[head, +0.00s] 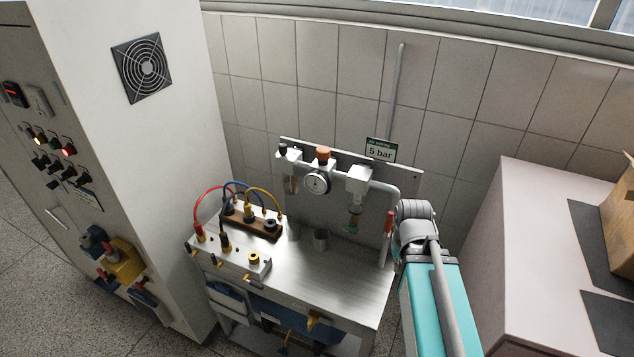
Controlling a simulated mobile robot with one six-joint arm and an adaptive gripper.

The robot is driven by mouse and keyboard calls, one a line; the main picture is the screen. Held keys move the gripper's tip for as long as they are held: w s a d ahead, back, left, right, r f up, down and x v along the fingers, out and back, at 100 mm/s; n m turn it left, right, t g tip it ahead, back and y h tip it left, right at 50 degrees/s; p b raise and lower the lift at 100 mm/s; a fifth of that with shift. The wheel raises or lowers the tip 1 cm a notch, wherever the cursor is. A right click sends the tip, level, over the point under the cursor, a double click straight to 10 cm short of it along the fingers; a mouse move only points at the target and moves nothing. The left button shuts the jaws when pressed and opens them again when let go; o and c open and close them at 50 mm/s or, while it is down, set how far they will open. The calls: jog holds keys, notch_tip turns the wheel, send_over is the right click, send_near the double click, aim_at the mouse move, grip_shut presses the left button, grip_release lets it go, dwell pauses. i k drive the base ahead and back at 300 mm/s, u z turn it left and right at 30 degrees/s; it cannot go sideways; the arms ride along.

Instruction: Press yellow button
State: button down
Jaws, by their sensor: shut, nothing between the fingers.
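A small yellow-lit button (38,140) sits on the front panel of the tall white cabinet at the left, near a red-lit one (68,151). A yellow round part with a dark centre (255,258) also sits at the right end of the metal box on the bench. I cannot tell for sure which is the yellow button. My arm rises at the lower right, with its upper joint beside the bench's right edge. My gripper does not show; no fingers can be made out. The arm is well apart from both yellow parts.
The metal bench (340,285) carries red, blue and yellow cables, a gauge (316,183) and pipework on a back plate. The tall cabinet (130,170) stands left. A pale cabinet (500,250) with dark mats and a cardboard box (620,225) stands right. The bench's front middle is clear.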

aim_at(38, 139)
jog(key=u, duration=1.8)
